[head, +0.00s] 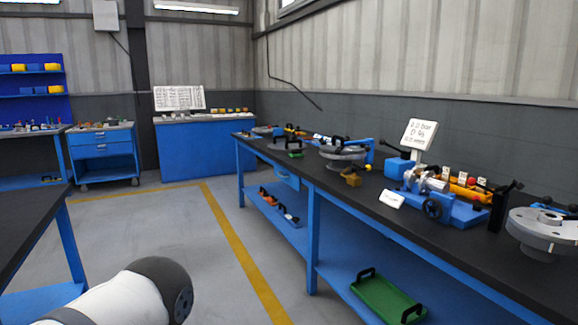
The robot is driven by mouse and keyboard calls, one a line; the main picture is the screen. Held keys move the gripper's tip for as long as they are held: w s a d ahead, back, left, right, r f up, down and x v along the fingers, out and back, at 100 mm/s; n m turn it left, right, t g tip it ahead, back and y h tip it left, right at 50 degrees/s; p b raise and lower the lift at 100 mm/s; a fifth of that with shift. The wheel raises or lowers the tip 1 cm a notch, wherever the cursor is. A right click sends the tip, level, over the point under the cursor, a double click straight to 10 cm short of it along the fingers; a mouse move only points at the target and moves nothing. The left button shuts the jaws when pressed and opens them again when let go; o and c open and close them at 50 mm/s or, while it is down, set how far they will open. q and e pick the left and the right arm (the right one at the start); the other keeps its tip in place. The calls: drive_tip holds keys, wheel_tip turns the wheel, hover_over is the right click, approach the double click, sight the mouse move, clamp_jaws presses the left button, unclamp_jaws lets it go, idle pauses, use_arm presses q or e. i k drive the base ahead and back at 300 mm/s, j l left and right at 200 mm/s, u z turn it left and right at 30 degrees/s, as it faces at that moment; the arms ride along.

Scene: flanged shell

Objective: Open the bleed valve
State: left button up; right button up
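A blue test rig (458,212) stands on the long dark-topped bench at the right. It carries a metal cylinder, small white tags, a yellow-orange part (464,191) and a black handwheel (432,208) on its front. I cannot tell which part is the bleed valve or how it is set. A white display (419,134) above the rig seems to read 0.0 bar with a percent line; the text is small. Neither gripper shows in the head view. A white and dark arm link of mine fills the bottom left, well apart from the rig.
The long bench (386,207) also holds a grey flanged disc (545,232) at the right and another flanged part (343,152) farther back. A green tray (388,299) lies on its lower shelf. Another dark-topped table (28,225) stands at left. The floor aisle with yellow lines (243,257) is clear.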

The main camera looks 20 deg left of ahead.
sight(367, 167)
drive_tip(key=i+j, duration=0.15)
drive_tip(key=i, duration=0.35)
drive_tip(key=i+j+u, duration=0.1)
drive_tip(key=i, duration=0.35)
drive_tip(key=i+j, duration=0.2)
drive_tip(key=i, duration=0.3)
